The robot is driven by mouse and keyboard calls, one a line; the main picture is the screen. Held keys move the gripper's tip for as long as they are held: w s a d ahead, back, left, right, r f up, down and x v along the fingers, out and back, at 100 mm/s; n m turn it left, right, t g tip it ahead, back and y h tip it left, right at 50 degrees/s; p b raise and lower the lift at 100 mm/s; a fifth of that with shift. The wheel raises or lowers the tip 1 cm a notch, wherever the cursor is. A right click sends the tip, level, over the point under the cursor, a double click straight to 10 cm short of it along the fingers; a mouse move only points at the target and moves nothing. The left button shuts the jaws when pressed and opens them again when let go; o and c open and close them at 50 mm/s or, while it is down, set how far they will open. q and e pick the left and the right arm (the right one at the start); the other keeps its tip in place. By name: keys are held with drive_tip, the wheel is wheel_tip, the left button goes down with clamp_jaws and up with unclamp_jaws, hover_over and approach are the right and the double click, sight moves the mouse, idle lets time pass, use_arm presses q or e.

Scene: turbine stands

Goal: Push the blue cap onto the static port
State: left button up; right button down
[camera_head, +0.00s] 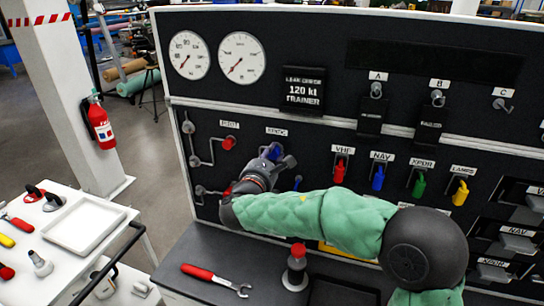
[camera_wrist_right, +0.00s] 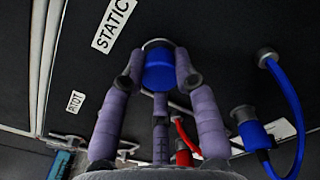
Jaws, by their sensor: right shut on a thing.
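The blue cap (camera_head: 274,152) is at the black panel just below the STATIC label (camera_head: 277,131). My right gripper (camera_head: 276,158) is shut on it, fingers pointing at the panel. In the right wrist view the blue cap (camera_wrist_right: 158,74) sits between the fingertips of my right gripper (camera_wrist_right: 158,68). A grey ring shows at the cap's far end, at the static port. The port itself is hidden behind the cap, so I cannot tell how far the cap is on it. My left gripper is not in view.
A red cap (camera_head: 229,142) sits by the PITOT label at left. A blue connector with a hose (camera_wrist_right: 252,132) is right of the gripper. Below my green-sleeved forearm, a wrench (camera_head: 216,278) and a red-topped object (camera_head: 297,266) are on the dark bench.

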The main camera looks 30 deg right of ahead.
drive_tip(key=shift+d+r, duration=0.25)
drive_tip(key=shift+r, duration=0.1)
drive_tip(key=c, duration=1.3)
unclamp_jaws()
drive_tip(key=o, duration=0.4)
drive_tip(key=shift+w+d+f, duration=0.15)
drive_tip(key=shift+w, duration=0.1)
drive_tip(key=shift+o, duration=0.2)
drive_tip(key=shift+f, duration=0.1)
drive_tip(key=shift+o, duration=0.8)
drive_tip(key=shift+f, duration=0.1)
drive_tip(key=shift+s+a, duration=0.1)
drive_tip(key=shift+a, duration=0.1)
drive_tip(key=v, duration=0.6)
drive_tip(key=shift+s+a, duration=0.25)
drive_tip(key=shift+a, duration=0.05)
